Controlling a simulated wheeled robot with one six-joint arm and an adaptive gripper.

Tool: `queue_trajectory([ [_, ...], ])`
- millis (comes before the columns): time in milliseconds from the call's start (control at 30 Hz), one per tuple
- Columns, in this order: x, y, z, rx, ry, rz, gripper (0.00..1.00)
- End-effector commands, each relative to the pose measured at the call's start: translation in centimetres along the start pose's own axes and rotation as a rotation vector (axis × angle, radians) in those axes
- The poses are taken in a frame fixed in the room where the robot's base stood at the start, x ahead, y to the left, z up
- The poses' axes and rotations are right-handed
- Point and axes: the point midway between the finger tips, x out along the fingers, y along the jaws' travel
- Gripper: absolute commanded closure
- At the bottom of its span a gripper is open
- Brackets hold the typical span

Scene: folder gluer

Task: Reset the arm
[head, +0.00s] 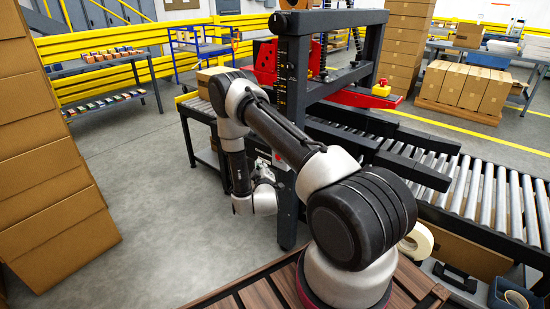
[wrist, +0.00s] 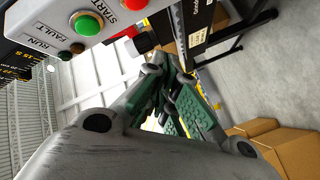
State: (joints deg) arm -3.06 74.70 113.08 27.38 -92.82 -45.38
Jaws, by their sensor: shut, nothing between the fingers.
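My gripper (wrist: 172,88) is shut and empty in the wrist view, its green-padded fingers drawn together. A grey control box (wrist: 62,18) with a green button (wrist: 87,23), a red button (wrist: 133,4) and START, RUN and FAULT labels stands close by at the top left of that view. In the head view my arm is bent, reaching forward and then down beside the machine's black post (head: 291,100). The fingers are not clearly visible there. I cannot tell whether the gripper touches the box.
The black machine frame (head: 345,20) stands over a roller conveyor (head: 490,190) running right. Stacked cartons (head: 50,150) rise at the left. A tape roll (head: 418,242) lies near my base at the right. Grey floor (head: 150,215) is clear between the cartons and machine.

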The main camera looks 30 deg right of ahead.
Motion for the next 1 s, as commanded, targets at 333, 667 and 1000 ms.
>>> queue_trajectory([
  [333,0.0,-0.9,0.8,0.049,-0.036,-0.036,1.0],
  [667,-7.9,-11.0,9.5,0.258,-0.593,-0.556,1.0],
  [1000,-19.1,-2.5,0.2,0.367,-1.104,-0.905,1.0],
])
